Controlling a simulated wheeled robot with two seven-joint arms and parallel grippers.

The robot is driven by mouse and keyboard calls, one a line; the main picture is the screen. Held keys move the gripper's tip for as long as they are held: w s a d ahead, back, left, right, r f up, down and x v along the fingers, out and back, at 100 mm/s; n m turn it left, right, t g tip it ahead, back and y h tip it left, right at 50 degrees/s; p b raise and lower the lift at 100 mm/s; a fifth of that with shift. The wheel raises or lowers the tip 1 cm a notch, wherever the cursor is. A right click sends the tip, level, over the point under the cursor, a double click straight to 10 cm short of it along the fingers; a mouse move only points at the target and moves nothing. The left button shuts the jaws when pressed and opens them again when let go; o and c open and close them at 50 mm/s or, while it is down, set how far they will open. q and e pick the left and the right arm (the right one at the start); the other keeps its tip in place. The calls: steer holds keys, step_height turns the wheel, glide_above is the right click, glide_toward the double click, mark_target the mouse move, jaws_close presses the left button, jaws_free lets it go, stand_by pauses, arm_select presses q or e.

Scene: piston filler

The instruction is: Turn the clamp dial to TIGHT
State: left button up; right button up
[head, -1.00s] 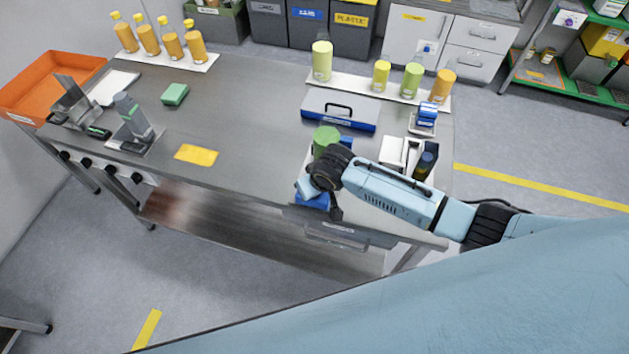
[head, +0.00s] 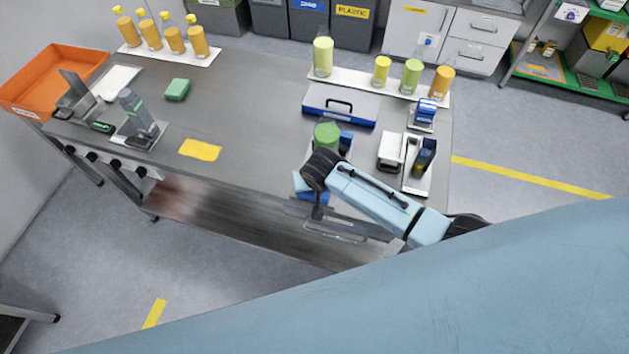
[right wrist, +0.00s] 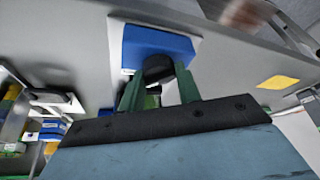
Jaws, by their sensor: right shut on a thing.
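The clamp dial is a dark round knob (right wrist: 158,68) on the face of a blue box (right wrist: 160,42) in the right wrist view. My right gripper (right wrist: 159,78) has its two green fingers on either side of the knob and is shut on it. No TIGHT mark or pointer can be read. In the head view a blue part (head: 314,195) shows at the table's front edge below a green cylinder (head: 327,136). My right arm covers much of that spot, and the dial cannot be made out there. My left gripper is not in view.
A blue-and-grey case (head: 340,104) lies behind the green cylinder. White and dark blue items stand on a tray (head: 416,184) to its right. Bottles line the back edge. A yellow cloth (head: 200,149) lies left, with clear table around it.

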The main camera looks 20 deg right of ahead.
steer(key=o, duration=1)
steer(key=shift+c, duration=0.2)
steer(key=shift+v, duration=1.2)
steer(key=v, duration=1.1)
